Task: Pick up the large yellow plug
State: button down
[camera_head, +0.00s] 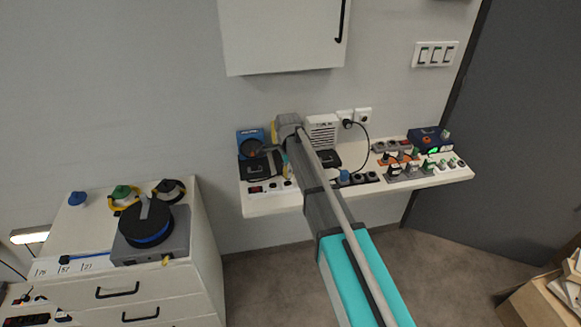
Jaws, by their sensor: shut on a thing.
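My arm reaches from the bottom right up to the wall shelf, and its grey wrist hides much of my gripper (273,150). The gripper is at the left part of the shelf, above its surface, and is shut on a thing. A small yellow patch (274,134) shows at the left edge of the wrist and looks like part of the large yellow plug; most of it is hidden. The fingertips are too small to make out clearly.
A wall cabinet (282,35) hangs above. A drawer unit (90,290) with a cable reel (150,225) stands left. A carton (540,300) is bottom right.

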jog(key=s+d+r+p, duration=0.2)
jog(key=s+r+p, duration=0.5)
jog(key=s, duration=0.5)
jog(key=shift+s+d+r, duration=0.15)
jog(key=shift+d+r, duration=0.05)
jog(key=shift+r, duration=0.35)
jog(key=shift+a, duration=0.1)
